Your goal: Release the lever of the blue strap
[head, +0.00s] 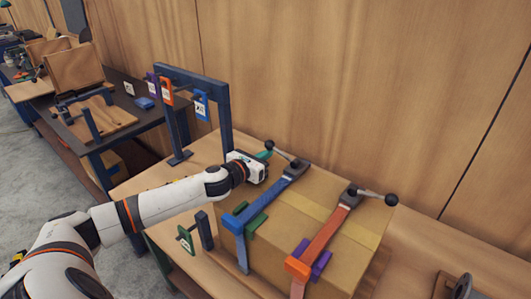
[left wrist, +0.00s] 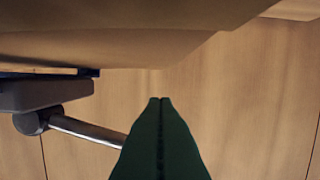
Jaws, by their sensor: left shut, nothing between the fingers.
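The blue strap (head: 265,196) runs over the top of a cardboard box (head: 330,190). Its dark buckle (head: 297,168) sits near the box's far edge, and its lever (head: 283,154) extends from there up and left to a dark ball (head: 269,144). My left gripper (head: 264,156), with green fingers, is just below the ball end. In the left wrist view the shut, empty green fingers (left wrist: 160,140) point upward, and the metal lever rod (left wrist: 88,129) runs from its pivot to behind them. Contact cannot be told, and the ball is hidden there. My right gripper is not in view.
An orange strap (head: 320,238) with its own ball-ended lever (head: 374,195) crosses the box to the right. A blue frame (head: 224,110) with hanging tags stands behind my left arm. Green (head: 256,224) and purple (head: 321,264) edge pieces sit under the straps. A wooden wall is behind.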

